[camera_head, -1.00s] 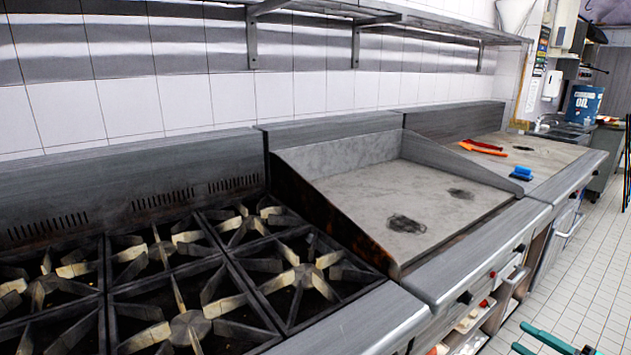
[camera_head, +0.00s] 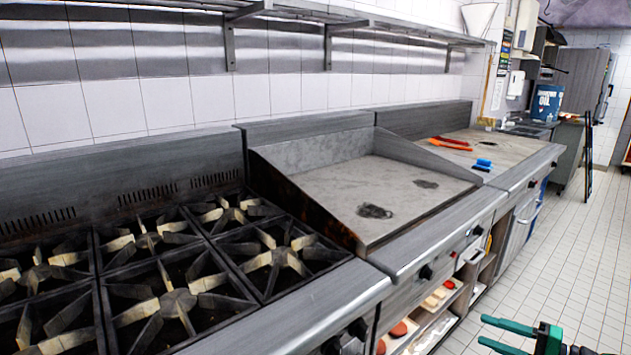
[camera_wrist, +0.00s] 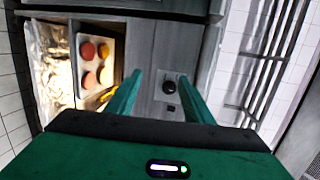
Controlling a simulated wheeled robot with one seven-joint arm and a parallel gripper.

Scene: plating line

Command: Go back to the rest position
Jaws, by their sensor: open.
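My gripper (camera_head: 508,336) shows at the bottom right of the head view, over the tiled floor in front of the counter. Its two green fingers are apart with nothing between them. In the wrist view my gripper (camera_wrist: 160,95) is also open and empty, with the counter front and a dark knob (camera_wrist: 176,83) beyond the fingers. The fingers do not appear to touch anything. No rest position is marked in these frames.
A stove (camera_head: 190,262) and a flat griddle (camera_head: 400,195) line the wall. Orange-handled tools (camera_head: 447,143) and a blue item (camera_head: 484,164) lie on the far counter. A shelf below holds a tray (camera_wrist: 87,100) with round red and yellow items. The floor (camera_head: 575,270) at right is clear.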

